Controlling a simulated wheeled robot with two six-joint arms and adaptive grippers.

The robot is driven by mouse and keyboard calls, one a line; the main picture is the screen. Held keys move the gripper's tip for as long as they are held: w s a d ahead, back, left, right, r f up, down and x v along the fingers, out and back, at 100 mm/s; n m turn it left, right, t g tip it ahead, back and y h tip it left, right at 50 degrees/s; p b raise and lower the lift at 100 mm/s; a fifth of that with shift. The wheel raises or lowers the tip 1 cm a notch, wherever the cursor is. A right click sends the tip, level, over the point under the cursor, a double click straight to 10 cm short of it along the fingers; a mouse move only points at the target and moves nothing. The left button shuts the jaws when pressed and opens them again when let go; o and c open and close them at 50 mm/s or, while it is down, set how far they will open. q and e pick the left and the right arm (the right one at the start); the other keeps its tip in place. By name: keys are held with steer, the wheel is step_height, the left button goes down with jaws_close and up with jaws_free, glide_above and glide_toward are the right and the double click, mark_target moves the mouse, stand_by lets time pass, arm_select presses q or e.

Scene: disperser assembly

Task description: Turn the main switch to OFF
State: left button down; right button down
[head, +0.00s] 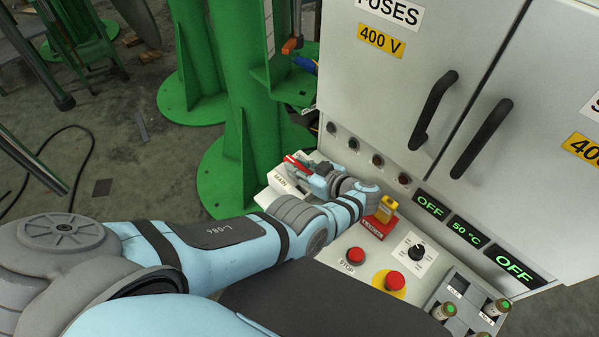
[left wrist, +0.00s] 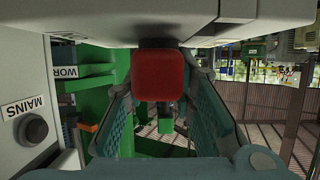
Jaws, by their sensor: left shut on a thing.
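The main switch, with a red handle (head: 297,162), sits at the far left end of the control panel beside a label reading MAIN (head: 280,179). My left gripper (head: 308,172) is at this handle, its fingers partly hidden by my wrist. In the left wrist view the red handle (left wrist: 159,76) stands between the two fingers of the gripper (left wrist: 165,105), which is shut on it. The handle's exact angle and its position marks are hidden. My right gripper does not show.
The panel also carries a yellow switch on a red base (head: 386,211), a black dial (head: 417,251), a red STOP button (head: 355,256) and a red emergency button (head: 392,281). A grey cabinet with black handles (head: 434,107) rises behind. Green posts (head: 247,130) stand at the left.

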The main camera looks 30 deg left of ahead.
arm_select(q)
steer(key=shift+w+r, duration=0.15)
steer(key=c, duration=1.4)
jaws_free()
